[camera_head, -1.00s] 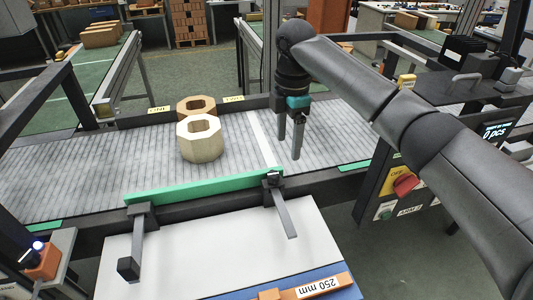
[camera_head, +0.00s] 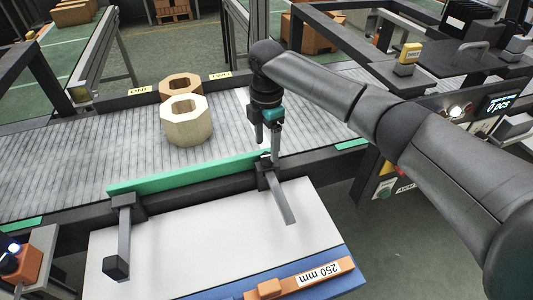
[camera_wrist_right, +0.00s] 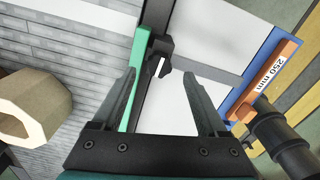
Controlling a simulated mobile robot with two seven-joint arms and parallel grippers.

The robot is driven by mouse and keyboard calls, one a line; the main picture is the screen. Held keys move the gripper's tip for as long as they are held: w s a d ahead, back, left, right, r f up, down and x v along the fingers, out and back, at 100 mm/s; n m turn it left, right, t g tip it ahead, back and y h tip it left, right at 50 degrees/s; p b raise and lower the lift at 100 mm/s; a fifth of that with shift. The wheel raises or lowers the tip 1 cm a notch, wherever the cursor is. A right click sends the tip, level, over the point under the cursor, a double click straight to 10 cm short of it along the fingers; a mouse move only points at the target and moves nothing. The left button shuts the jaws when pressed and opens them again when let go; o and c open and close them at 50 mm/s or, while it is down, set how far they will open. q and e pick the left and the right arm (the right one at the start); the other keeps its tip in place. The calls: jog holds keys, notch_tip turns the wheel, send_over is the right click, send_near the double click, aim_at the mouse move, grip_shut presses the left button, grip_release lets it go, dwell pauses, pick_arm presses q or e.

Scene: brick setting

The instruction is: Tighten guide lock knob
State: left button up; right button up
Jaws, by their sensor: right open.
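A green guide rail (camera_head: 185,172) lies along the near side of the conveyor, with a black clamp at each end. The right clamp (camera_head: 265,178) has a grey bar over the white board; a small black knob-like part sits at its top, partly hidden by my gripper. In the right wrist view this black part (camera_wrist_right: 160,48) is just ahead of the fingertips, between their lines. The left clamp (camera_head: 124,205) stands apart. My right gripper (camera_head: 267,146) is open and empty, pointing down just above the right clamp. Both open fingers show in the wrist view (camera_wrist_right: 159,75). My left gripper is out of view.
A pale octagonal block (camera_head: 187,122) and a brown one (camera_head: 180,88) stand on the conveyor (camera_head: 60,160), left of my gripper. An orange bar marked "250 mm" (camera_head: 300,280) lies at the board's near edge. A control panel (camera_head: 480,110) is at right.

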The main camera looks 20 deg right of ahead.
aim_at(266, 156)
jog(key=shift+f, duration=1.55)
grip_shut()
